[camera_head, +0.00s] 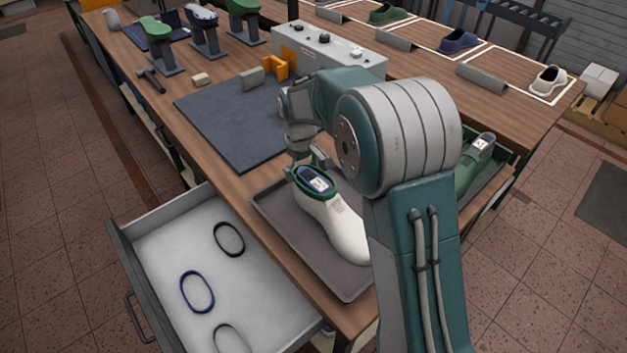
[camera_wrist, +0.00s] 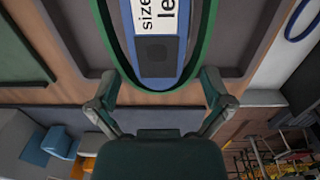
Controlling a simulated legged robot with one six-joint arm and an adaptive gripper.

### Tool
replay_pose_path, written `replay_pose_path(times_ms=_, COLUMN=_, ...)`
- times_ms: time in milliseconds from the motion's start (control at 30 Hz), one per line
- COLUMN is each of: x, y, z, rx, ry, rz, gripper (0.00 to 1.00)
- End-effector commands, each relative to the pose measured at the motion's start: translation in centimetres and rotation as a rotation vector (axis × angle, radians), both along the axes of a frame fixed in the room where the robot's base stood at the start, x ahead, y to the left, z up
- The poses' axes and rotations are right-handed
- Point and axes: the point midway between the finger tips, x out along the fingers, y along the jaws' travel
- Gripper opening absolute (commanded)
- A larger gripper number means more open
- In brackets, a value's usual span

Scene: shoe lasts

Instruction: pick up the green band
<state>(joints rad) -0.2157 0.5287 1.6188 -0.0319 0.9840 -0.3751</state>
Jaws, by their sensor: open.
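The green band (camera_head: 297,183) sits around the top of a white shoe last (camera_head: 345,232), which lies in a grey tray (camera_head: 272,222) near the table's front edge. In the wrist view the green band (camera_wrist: 107,42) rings a blue top with a printed size label (camera_wrist: 155,18). My gripper (camera_head: 309,165) is open just at the end of the band. In the wrist view its fingers (camera_wrist: 160,90) stand apart at the left and right of the band's near end. I cannot tell whether they touch it.
An open drawer (camera_head: 165,250) at the left holds a black band (camera_head: 229,239), a blue band (camera_head: 197,292) and a grey band (camera_head: 232,331). A dark mat (camera_head: 225,120) lies behind the tray. A control box (camera_head: 325,50) stands further back.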

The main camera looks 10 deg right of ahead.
Motion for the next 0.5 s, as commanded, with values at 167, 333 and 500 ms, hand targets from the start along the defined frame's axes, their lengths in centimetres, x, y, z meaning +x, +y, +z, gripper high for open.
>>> replay_pose_path(times_ms=167, x=0.02, y=-0.02, z=0.05, rx=0.001, ry=-0.001, rz=0.000, gripper=0.91)
replay_pose_path(times_ms=333, x=0.01, y=-0.12, z=0.07, rx=0.001, ry=0.000, rz=0.000, gripper=0.60)
replay_pose_path(times_ms=500, x=0.01, y=-0.06, z=0.07, rx=0.001, ry=-0.001, rz=0.000, gripper=0.55)
